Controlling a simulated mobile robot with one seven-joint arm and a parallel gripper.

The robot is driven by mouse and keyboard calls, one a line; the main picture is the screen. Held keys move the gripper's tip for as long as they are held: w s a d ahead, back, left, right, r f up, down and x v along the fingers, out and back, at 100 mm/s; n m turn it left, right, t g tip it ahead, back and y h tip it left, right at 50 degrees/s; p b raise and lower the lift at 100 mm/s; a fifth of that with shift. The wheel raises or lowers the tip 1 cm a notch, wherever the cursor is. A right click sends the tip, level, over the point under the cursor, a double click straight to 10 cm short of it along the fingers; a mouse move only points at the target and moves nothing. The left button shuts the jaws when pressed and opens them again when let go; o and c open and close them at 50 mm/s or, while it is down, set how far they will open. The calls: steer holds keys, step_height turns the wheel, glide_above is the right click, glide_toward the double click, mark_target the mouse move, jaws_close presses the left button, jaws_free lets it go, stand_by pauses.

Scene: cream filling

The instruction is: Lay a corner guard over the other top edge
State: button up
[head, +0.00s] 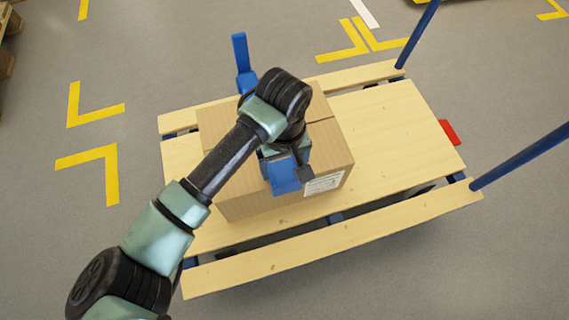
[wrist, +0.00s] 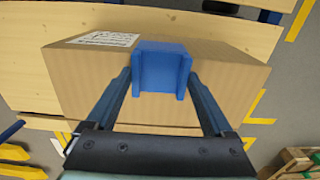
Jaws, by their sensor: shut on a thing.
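A brown cardboard box (head: 235,180) sits on a wooden cart deck, with a white label on its near side. My gripper (wrist: 160,78) is shut on a blue corner guard (wrist: 162,66), with one finger on each side of it. In the wrist view the guard lies across the middle of a long box edge (wrist: 75,80). In the head view the guard (head: 284,178) shows at the near top edge; I cannot tell whether it rests fully on the cardboard. My wrist and arm hide much of the box top.
The slatted wooden cart (head: 400,130) has blue posts (head: 520,158) at its right end and a red piece (head: 449,132) at its edge. A blue upright piece (head: 243,62) stands behind the box. Yellow marks line the floor. The deck right of the box is clear.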

mark_target(284, 172)
steer(key=shift+w, duration=0.1)
steer(key=o, duration=1.1)
step_height(284, 172, up, 13)
steer(key=p, duration=0.5)
steer(key=shift+p, duration=0.4)
